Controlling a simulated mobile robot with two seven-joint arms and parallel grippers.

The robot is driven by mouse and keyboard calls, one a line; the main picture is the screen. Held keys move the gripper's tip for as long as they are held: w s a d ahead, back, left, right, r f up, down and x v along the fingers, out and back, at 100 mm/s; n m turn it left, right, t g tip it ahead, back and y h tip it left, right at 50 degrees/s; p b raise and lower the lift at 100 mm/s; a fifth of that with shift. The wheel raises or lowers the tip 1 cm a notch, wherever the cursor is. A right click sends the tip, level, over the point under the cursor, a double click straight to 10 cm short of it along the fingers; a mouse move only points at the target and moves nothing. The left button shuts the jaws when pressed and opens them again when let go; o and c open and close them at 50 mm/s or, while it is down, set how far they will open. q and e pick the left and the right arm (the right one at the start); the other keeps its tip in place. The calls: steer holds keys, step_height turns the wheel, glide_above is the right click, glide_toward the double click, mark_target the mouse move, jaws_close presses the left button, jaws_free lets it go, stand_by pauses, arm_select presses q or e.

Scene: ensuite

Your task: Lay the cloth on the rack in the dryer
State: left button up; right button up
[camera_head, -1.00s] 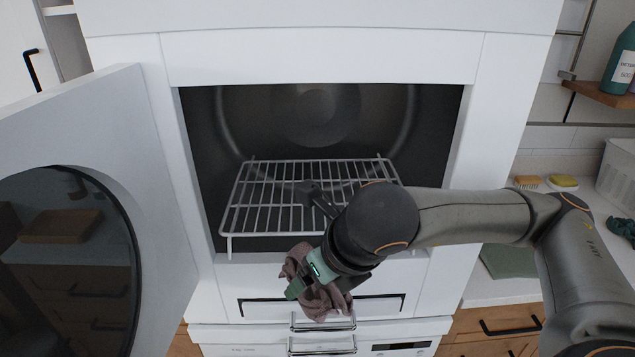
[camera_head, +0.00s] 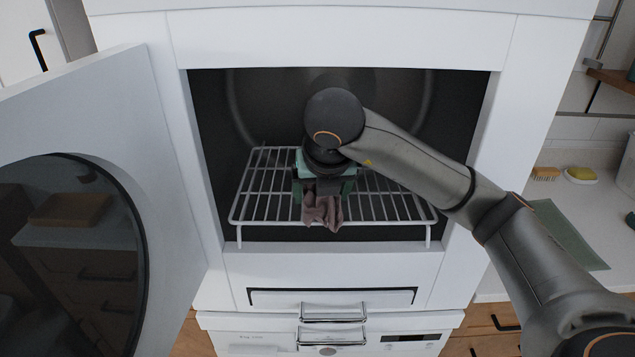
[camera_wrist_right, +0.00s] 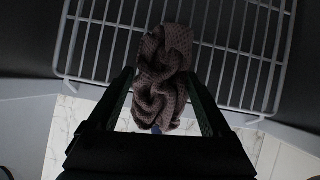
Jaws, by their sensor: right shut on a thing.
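The cloth (camera_head: 323,211) is a crumpled brown-mauve piece hanging from my right gripper (camera_head: 324,190). In the right wrist view the cloth (camera_wrist_right: 163,75) is bunched between the two fingers of the gripper (camera_wrist_right: 160,105), which is shut on it. The white wire rack (camera_head: 270,200) stands inside the open dryer (camera_head: 455,110). The gripper and cloth are over the front middle of the rack; the rack (camera_wrist_right: 235,60) shows behind the cloth in the wrist view. Whether the cloth touches the wires cannot be told. My left gripper is not in view.
The dryer door (camera_head: 165,150) stands open at the left. The opening has white frame walls on both sides. Free rack surface lies left and right of the cloth. A counter with a green mat (camera_head: 568,232) is at the right.

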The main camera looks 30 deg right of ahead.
steer(key=shift+w+d, duration=0.25)
steer(key=shift+w, duration=0.3)
steer(key=shift+w+d, duration=0.2)
steer(key=shift+w, duration=0.35)
steer(key=w, duration=0.1)
steer(key=w+d, duration=0.1)
steer(key=w+p, duration=0.1)
steer(key=shift+w+d+r, duration=0.1)
steer(key=shift+w+d, duration=0.05)
steer(key=shift+d, duration=0.2)
steer(key=shift+a+f, duration=0.1)
steer(key=shift+f, duration=0.75)
steer(key=o, duration=1.1)
steer(key=shift+o, duration=0.2)
steer(key=shift+r, duration=0.1)
